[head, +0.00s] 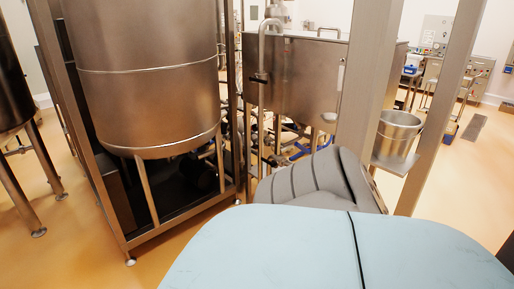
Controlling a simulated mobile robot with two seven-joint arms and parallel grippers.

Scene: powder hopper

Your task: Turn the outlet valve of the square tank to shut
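The square tank (300,75) is a steel box on legs in the middle of the view, behind a round tank and a steel post. Pipes and fittings sit below it, with some blue parts (300,150) among them. I cannot tell which of these is the outlet valve, or how its handle stands. Neither of my grippers shows. Light-blue and grey parts of my own body fill the lower middle and right and hide the floor there.
A large round steel tank (146,70) in a steel frame stands at left. A thick steel post (368,80) rises right of the square tank. A steel bucket (397,134) sits on a shelf beside it. Open floor (70,245) lies at lower left.

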